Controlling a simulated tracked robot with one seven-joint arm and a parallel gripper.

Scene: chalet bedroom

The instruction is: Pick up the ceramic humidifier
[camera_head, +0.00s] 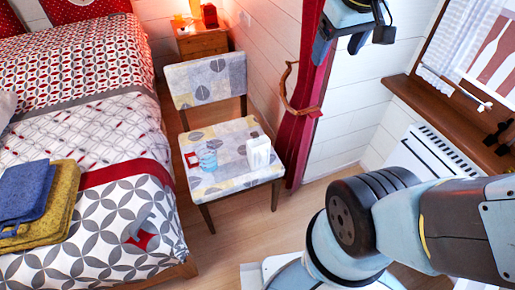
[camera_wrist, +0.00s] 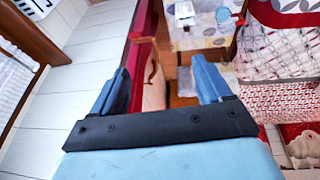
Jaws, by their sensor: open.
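A small white block-like object (camera_head: 258,152), which looks like the ceramic humidifier, stands on the right part of the chair seat (camera_head: 234,178). It also shows at the top of the wrist view (camera_wrist: 184,10), partly cut by the edge. My gripper (camera_head: 339,46) is high at the top of the head view, to the right of the chair and well apart from it. In the wrist view my gripper (camera_wrist: 162,78) has its two blue fingers spread, with nothing between them.
A clear bluish cup (camera_head: 207,157) and a small red-and-white item (camera_head: 191,160) share the seat. The chair back (camera_head: 207,80) rises behind. A bed (camera_head: 95,120) is at left, a red curtain (camera_head: 297,110) and wooden hook (camera_head: 287,90) at right. Floor in front is clear.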

